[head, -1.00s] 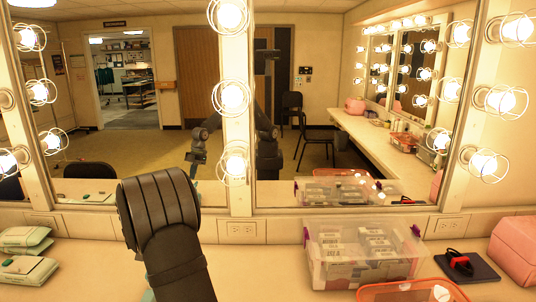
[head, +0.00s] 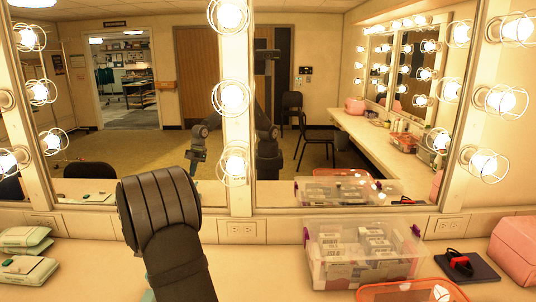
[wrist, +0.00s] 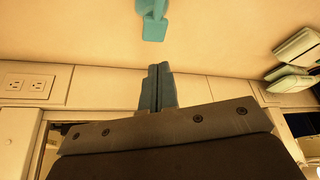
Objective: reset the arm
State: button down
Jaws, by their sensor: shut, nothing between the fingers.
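My gripper (wrist: 157,72) shows in the wrist view with its two teal-grey fingers shut together and nothing between them. It points at the counter side and stands apart from a teal item (wrist: 153,20) at the top edge of that view, which is partly cut off. In the head view my dark arm rises at the lower left of the middle and hides the counter behind it. The gripper itself does not show directly there. Part of my arm also shows reflected in the mirror.
Pale green packets (head: 27,267) lie at the left of the counter (head: 265,275). At the right are a clear box (head: 350,270) of labelled packs, an orange-rimmed container (head: 410,291), a dark pad (head: 480,268) with a red item, and a pink case (head: 516,250). Bulbs line the mirrors.

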jog(key=shift+f, duration=2.5)
jog(key=c, duration=1.7)
grip_release()
jog(key=shift+s+d+r, duration=0.1)
jog(key=shift+s+r, duration=0.05)
jog(key=o, duration=1.7)
jog(key=s+d+r+m, duration=0.2)
jog(key=s+m, duration=0.1)
jog(key=s, duration=0.1)
jog(key=s+d+r+m+g+y, duration=0.1)
jog(key=s+d+r+m, duration=0.1)
jog(key=s+d, duration=0.1)
jog(key=shift+s+d+m+y, duration=0.2)
jog(key=shift+s+m+y, duration=0.15)
jog(key=shift+s, duration=0.25)
jog(key=s+x, duration=0.1)
jog(key=x, duration=0.8)
jog(key=shift+f+m+g, duration=0.3)
jog(key=shift+f+m, duration=0.05)
jog(key=shift+f, duration=0.1)
jog(key=shift+s+r, duration=0.1)
jog(key=shift+r, duration=0.05)
